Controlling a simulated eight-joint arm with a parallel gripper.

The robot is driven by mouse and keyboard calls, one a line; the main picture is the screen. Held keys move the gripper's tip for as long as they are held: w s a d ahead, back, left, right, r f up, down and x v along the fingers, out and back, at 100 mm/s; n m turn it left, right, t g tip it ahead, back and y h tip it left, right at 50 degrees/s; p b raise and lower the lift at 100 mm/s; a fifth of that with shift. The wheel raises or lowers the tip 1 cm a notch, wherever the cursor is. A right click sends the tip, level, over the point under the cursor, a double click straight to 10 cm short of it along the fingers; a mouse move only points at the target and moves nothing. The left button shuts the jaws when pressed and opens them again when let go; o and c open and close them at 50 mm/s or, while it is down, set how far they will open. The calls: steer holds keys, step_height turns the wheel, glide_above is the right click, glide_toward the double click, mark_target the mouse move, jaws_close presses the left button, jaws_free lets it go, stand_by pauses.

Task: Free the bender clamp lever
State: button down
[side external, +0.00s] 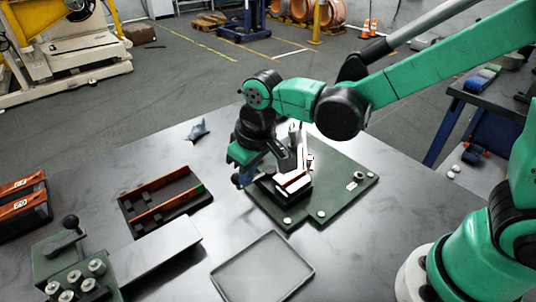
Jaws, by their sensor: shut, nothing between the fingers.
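A green plate (345,182) with bolts lies on the grey table. On it sits a dark fixture, the likely bender, with a bent copper-and-white piece (295,180) at its front. My gripper (243,178) is low at the left side of this fixture, shut and empty. Its body hides part of the fixture, and I cannot tell whether it touches it. The clamp lever is not clearly distinguishable there. A separate green block at the lower left carries a lever with a black ball knob (70,222).
A dark tray (165,217) with copper strips lies left of the plate. An empty grey tray (262,268) lies in front. A small dark star-shaped object (198,130) lies at the back. Bare table separates these.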

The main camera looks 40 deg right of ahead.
steer(key=shift+w+a+m, duration=0.15)
steer(key=shift+w+m, duration=0.25)
steer(key=shift+m, duration=0.2)
stand_by(0.3)
steer(key=shift+w+a+m+h, duration=0.1)
steer(key=shift+w+m+h, duration=0.3)
steer(key=shift+w+m, duration=0.6)
steer(key=m, duration=0.1)
steer(key=w+m, duration=0.1)
steer(key=m, duration=0.1)
steer(key=shift+w+h, duration=0.1)
steer(key=shift+h, duration=0.2)
steer(key=w+m, duration=0.1)
steer(key=m, duration=0.1)
steer(key=w+d+m, duration=0.1)
steer(key=m, duration=0.1)
steer(key=shift+w+d+m+g+h, duration=0.1)
steer(key=shift+w+m+g+h, duration=0.2)
steer(key=shift+m+h, duration=0.1)
steer(key=shift+w+d, duration=0.2)
steer(key=shift+w, duration=0.05)
steer(key=shift+w+d, duration=0.1)
